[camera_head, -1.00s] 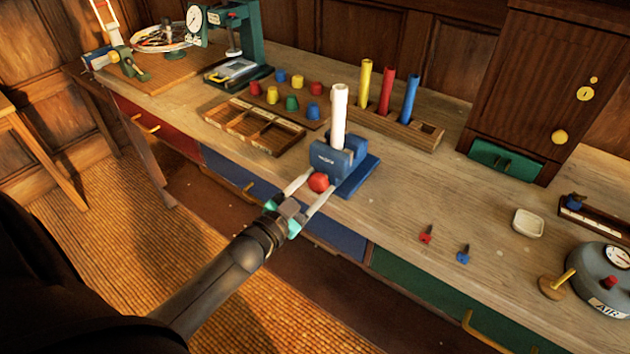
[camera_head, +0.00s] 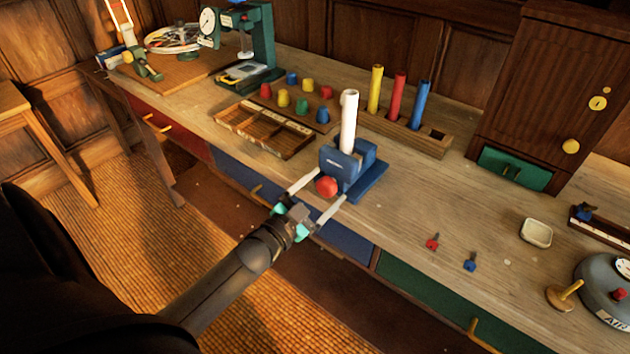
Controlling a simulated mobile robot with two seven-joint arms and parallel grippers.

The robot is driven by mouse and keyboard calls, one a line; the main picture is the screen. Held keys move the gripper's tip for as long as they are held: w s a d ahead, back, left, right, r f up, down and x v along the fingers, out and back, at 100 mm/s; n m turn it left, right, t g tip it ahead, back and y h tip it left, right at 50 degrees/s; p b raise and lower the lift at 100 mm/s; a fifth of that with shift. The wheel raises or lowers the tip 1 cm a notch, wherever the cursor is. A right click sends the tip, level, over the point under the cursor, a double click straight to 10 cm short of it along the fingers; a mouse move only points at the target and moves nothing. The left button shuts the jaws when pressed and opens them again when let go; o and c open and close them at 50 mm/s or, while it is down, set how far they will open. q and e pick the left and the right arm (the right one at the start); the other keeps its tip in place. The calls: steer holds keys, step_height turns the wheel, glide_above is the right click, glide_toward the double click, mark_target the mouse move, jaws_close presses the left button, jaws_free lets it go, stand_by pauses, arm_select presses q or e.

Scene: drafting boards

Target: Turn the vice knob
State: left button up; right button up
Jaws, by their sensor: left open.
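The blue vice (camera_head: 366,176) stands at the front edge of the wooden bench and holds an upright white tube (camera_head: 348,124). Its red knob (camera_head: 326,187) faces the front, toward me. My left gripper (camera_head: 319,191) is open, with one pale finger on each side of the red knob. I cannot tell whether the fingers touch it. My right gripper is not in view.
A wooden compartment tray (camera_head: 262,134) and a board with several coloured knobs stand left of the vice. A rack (camera_head: 437,136) with yellow, red and blue tubes is behind it. Small red (camera_head: 432,242) and blue (camera_head: 470,262) pieces lie to the right, with clear bench around them.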

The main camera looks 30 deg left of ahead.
arm_select(q)
steer(key=s+a+p, duration=0.1)
steer(key=s, duration=1.4)
steer(key=shift+a, duration=0.1)
steer(key=s+f+n+g+y, duration=0.1)
steer(key=s+f+g, duration=0.15)
steer(key=f, duration=0.55)
steer(key=s+f+n+g, duration=0.1)
steer(key=f+n+g, duration=0.15)
steer(key=f, duration=0.65)
steer(key=s+d+f+g+b, duration=0.1)
steer(key=s+d+f+g, duration=0.25)
steer(key=s+f, duration=0.4)
steer(key=s+d+f+g, duration=0.3)
steer(key=s+f+g, duration=0.1)
steer(key=f, duration=0.6)
steer(key=s+d+f+g, duration=0.3)
steer(key=s+f, duration=0.3)
steer(key=s, duration=0.5)
steer(key=shift+s+d+g, duration=0.15)
steer(key=shift+s+g, duration=0.1)
steer(key=shift+g, duration=0.5)
steer(key=shift+n, duration=0.25)
stand_by(0.9)
